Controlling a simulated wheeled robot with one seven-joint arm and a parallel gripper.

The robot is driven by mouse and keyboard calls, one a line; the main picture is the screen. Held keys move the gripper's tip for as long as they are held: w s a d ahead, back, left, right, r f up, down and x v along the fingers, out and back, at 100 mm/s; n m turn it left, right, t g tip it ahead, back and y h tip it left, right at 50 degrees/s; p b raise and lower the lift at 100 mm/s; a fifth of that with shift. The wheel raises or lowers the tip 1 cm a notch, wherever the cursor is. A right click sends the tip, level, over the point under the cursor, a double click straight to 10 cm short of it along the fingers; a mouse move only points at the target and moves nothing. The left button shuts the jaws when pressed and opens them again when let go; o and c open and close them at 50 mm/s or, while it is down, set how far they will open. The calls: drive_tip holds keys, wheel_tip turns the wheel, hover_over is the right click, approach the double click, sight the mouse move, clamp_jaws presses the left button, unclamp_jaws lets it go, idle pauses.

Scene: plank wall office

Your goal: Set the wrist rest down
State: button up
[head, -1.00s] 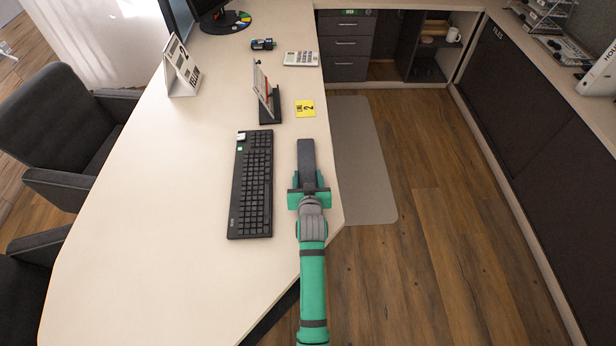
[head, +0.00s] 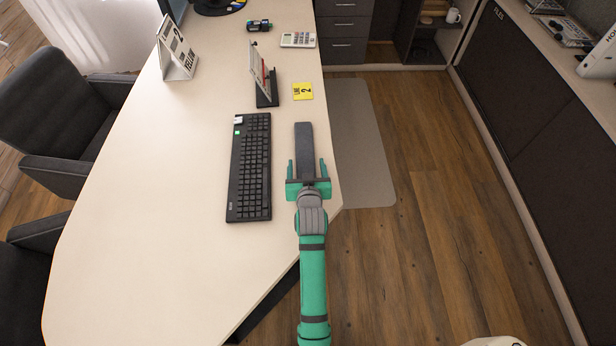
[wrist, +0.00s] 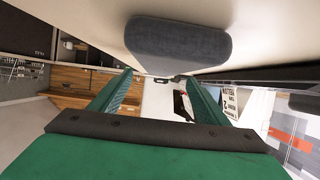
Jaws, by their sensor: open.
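The wrist rest (head: 305,146) is a long dark grey pad lying on the pale desk, right of the black keyboard (head: 249,167) and close to the desk's right edge. My gripper (head: 307,169) is at the near end of the wrist rest, with its green fingers spread apart on either side. In the wrist view, the wrist rest (wrist: 180,45) lies against the desk surface, above my two open fingers (wrist: 160,85) in the picture. A visible gap separates it from both fingers there.
A document stand (head: 264,85), a yellow card (head: 302,91) and a calculator (head: 298,40) stand farther back on the desk. A desk calendar (head: 177,52) is at the left. The desk's left half is clear. Chairs (head: 62,120) line the left side.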

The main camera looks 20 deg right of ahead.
sight(294, 248)
drive_tip(key=v, duration=0.8)
drive_tip(key=shift+s, duration=0.2)
drive_tip(key=shift+n+y, duration=0.5)
drive_tip(key=s+a+f, duration=0.1)
drive_tip(key=s, duration=0.2)
drive_tip(key=s+a+f, duration=0.1)
drive_tip(key=s+a, duration=0.1)
drive_tip(key=s+a+f, duration=0.1)
drive_tip(key=s+a, duration=0.1)
drive_tip(key=s, duration=0.1)
drive_tip(key=shift+s+a+f, duration=0.1)
drive_tip(key=shift+s+a, duration=0.15)
drive_tip(key=shift+s, duration=0.05)
drive_tip(key=shift+n+t+y, duration=0.3)
drive_tip(key=shift+n+t, duration=0.1)
drive_tip(key=shift+t, duration=0.1)
drive_tip(key=s+a, duration=0.1)
drive_tip(key=s, duration=0.1)
drive_tip(key=s+a, duration=0.1)
drive_tip(key=s, duration=0.2)
drive_tip(key=s+a, duration=0.2)
drive_tip(key=shift+s+f, duration=0.2)
drive_tip(key=shift+s, duration=0.15)
drive_tip(key=s+a+r+y, duration=0.1)
drive_tip(key=s+a+r, duration=0.2)
drive_tip(key=s, duration=0.6)
drive_tip(key=s+a+r+n+t+y, duration=0.1)
drive_tip(key=s+a+r, duration=0.3)
drive_tip(key=s, duration=0.5)
drive_tip(key=shift+r, duration=0.55)
